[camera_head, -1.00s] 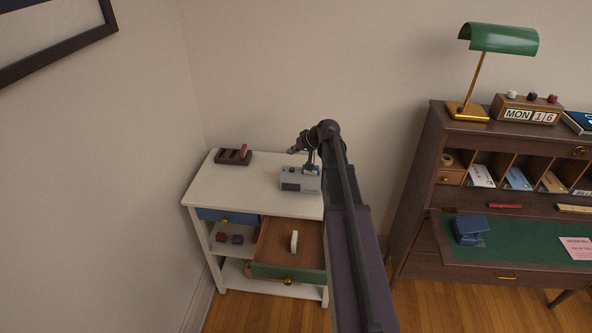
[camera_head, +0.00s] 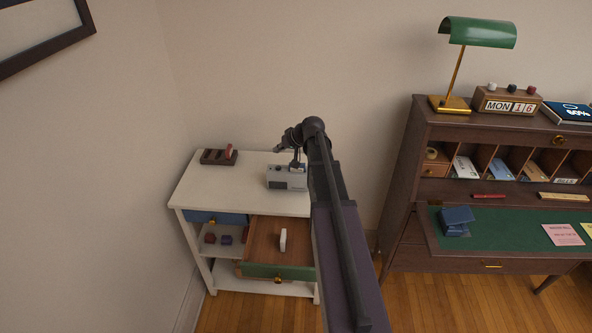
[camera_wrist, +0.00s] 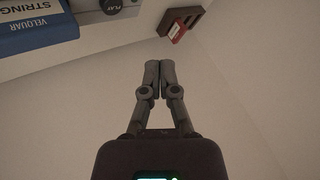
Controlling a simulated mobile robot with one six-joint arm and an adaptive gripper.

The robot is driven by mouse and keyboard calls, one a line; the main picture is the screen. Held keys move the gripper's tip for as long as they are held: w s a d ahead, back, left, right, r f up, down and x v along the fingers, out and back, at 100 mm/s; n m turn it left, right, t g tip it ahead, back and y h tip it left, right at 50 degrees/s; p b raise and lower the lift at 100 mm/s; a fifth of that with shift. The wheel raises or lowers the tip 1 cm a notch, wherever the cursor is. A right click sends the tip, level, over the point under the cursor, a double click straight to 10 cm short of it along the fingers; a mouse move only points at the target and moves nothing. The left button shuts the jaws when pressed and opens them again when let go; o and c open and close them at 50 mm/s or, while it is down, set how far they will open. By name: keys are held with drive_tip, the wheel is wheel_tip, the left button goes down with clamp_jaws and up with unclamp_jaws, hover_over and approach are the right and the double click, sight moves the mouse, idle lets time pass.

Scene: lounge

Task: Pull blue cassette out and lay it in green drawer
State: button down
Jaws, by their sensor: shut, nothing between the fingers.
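My gripper (camera_wrist: 160,68) is shut and empty in the wrist view, with bare wall behind its fingertips. In the head view it is small, above the white cabinet's top near the grey cassette player (camera_head: 287,178). A blue block with lettering on a blue and white label (camera_wrist: 40,35), apparently the blue cassette, fills the wrist view's upper left, beside a grey part with a PLAY button (camera_wrist: 112,5). The fingers are apart from it. The blue cassette cannot be made out in the head view.
A dark rack (camera_head: 214,157) holding a red cassette (camera_head: 231,153) stands on the cabinet's back left. A blue drawer (camera_head: 200,217) is shut, above a shelf with several small items. A brown desk (camera_head: 405,210) with a green lamp (camera_head: 478,33) stands at right.

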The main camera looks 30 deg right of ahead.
idle(0.3)
drive_tip(key=s+a+f+n+g+h, duration=0.1)
drive_tip(key=s+a+g, duration=0.3)
drive_tip(key=s+a, duration=0.7)
drive_tip(key=s+a+f+n+g+h, duration=0.1)
drive_tip(key=s+a+f+g+h, duration=0.2)
drive_tip(key=s+a, duration=0.9)
drive_tip(key=shift+s+f+n+g+h, duration=0.35)
drive_tip(key=shift+s+f, duration=0.45)
drive_tip(key=shift+s, duration=0.4)
